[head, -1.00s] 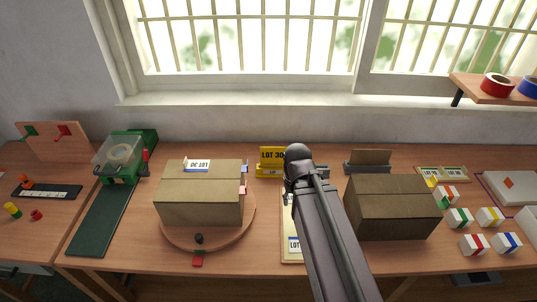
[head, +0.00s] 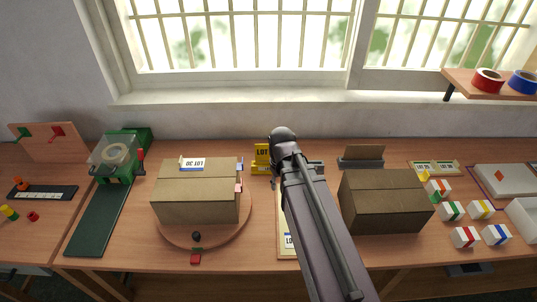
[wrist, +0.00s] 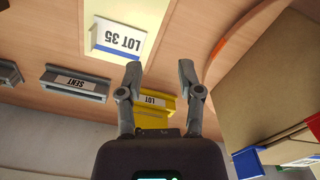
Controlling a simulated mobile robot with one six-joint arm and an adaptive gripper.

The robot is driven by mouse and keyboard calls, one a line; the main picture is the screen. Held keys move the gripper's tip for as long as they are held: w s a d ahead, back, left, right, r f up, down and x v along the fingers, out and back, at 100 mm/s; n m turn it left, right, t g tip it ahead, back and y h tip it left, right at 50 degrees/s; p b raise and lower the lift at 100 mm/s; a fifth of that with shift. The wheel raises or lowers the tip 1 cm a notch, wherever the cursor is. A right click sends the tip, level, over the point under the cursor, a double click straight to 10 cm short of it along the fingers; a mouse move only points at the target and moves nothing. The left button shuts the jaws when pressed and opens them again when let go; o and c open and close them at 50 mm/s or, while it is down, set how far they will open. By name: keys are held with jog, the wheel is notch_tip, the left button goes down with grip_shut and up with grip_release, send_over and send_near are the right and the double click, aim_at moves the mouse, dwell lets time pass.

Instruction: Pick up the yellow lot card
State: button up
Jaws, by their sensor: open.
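The yellow lot card (head: 262,152) stands upright in a yellow holder (head: 260,168) at the back of the table, below the window. My arm covers its right part in the head view. In the wrist view the yellow holder (wrist: 153,102), marked LOT, lies between my fingers in the picture. The card and holder are hard to tell apart there. My gripper (wrist: 159,70) is open, with nothing held between its fingertips.
A carton (head: 196,196) sits on a round turntable (head: 174,231) left of the holder. Another carton (head: 385,205) stands right of my arm. A grey SENT holder (wrist: 75,84) and a LOT 35 card (wrist: 120,38) on a pale board are close by.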

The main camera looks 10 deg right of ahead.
jog(key=w+r+n+p, duration=0.3)
jog(key=w+n, duration=0.1)
jog(key=w, duration=0.2)
jog(key=w+r+n+p, duration=0.3)
jog(key=w+n, duration=0.1)
jog(key=w, duration=0.2)
jog(key=w+r+n+p, duration=0.3)
jog(key=w+r+n, duration=0.1)
jog(key=w+n, duration=0.1)
jog(key=shift+w+r, duration=0.1)
jog(key=shift+w, duration=0.75)
jog(key=b, duration=0.8)
send_over(268, 157)
notch_tip(268, 157, down, 9)
jog(key=shift+w+d+r, duration=0.1)
jog(key=shift+r, duration=0.05)
jog(key=shift+f+b, duration=2.6)
jog(key=shift+b, duration=0.2)
jog(key=shift+c, duration=0.2)
grip_shut()
